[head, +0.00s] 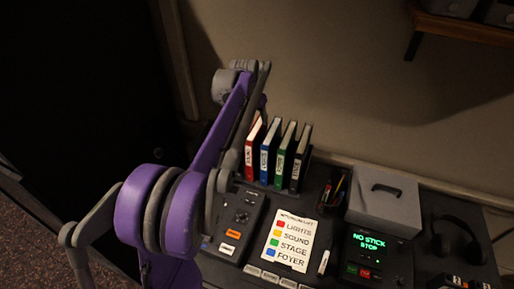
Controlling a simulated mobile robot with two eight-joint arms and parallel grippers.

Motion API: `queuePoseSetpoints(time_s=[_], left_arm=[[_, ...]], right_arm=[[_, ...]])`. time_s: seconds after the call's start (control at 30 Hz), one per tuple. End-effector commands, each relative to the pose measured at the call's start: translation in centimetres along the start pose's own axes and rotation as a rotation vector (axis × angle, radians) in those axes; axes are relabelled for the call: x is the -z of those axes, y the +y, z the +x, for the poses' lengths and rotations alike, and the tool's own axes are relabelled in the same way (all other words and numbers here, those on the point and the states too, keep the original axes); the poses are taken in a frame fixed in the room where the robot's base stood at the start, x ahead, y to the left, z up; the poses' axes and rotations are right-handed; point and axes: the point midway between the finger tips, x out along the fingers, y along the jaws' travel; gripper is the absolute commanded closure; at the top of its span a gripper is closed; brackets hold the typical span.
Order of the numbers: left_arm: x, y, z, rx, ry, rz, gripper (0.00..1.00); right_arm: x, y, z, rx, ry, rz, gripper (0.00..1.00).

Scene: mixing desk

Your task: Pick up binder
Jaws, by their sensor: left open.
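Several upright binders stand in a row at the back of the desk: a red binder (252,143), a blue binder (268,151), a green binder (284,156) and a black binder (301,158). Each has a white spine label, too small to read surely. My left arm reaches in from the lower left, and my left gripper (225,179) is just left of the red binder, low near the desk. It is open and appears to hold nothing. My right gripper is out of view.
In front of the binders are a dark control panel (242,212) and a white label card (287,240). To the right stand a pen holder (334,194), a grey case (383,199), a box with a green display (368,244) and headphones (458,237). A shelf (465,28) hangs upper right.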

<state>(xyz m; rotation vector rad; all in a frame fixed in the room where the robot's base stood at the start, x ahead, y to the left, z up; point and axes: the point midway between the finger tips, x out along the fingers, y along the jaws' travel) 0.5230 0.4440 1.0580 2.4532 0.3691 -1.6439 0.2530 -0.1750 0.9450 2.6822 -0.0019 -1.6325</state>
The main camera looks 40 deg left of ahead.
Motion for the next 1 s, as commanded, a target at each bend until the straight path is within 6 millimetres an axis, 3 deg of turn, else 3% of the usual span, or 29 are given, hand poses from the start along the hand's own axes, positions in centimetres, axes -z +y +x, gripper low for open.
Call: queuePoseSetpoints(time_s=[0.13,0.4,1.0], left_arm=[[0.8,-1.1,1.3,0.003,-0.002,-0.009,0.47],[0.7,-1.0,5.3,0.002,-0.002,-0.008,0.47],[0.3,-1.2,11.2,0.003,-0.002,-0.009,0.47]], right_arm=[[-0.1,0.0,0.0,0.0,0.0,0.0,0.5],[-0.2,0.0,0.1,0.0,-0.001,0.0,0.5],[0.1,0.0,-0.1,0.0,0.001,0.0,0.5]])
